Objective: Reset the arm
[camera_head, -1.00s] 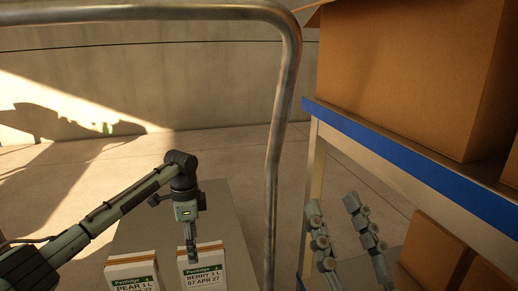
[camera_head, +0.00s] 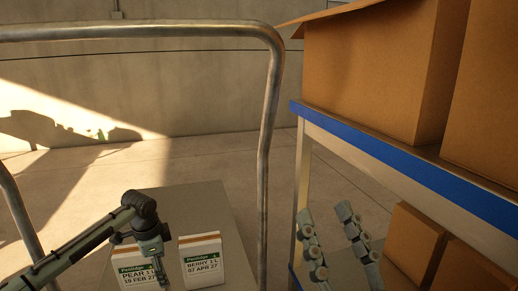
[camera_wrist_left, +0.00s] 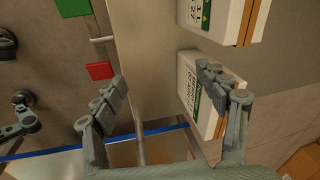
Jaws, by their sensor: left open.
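My left gripper (camera_head: 155,272) is open in front of the pear carton (camera_head: 128,262) in the head view, hiding part of it. In the left wrist view its fingers (camera_wrist_left: 164,98) are spread with nothing between them. The right fingertip overlaps a white carton (camera_wrist_left: 190,85) in that view; I cannot tell whether they touch. The berry carton (camera_head: 203,262) stands to the right of the left gripper. My right gripper (camera_head: 336,225) shows two fingers apart and empty beside the shelf; its base is out of frame.
Both cartons stand on a grey cart deck (camera_head: 195,205) under a tall metal rail (camera_head: 274,110). A blue-edged shelf (camera_head: 390,155) with large cardboard boxes (camera_head: 375,70) stands close on the right. More boxes (camera_head: 412,245) sit lower. Bare floor lies beyond the cart.

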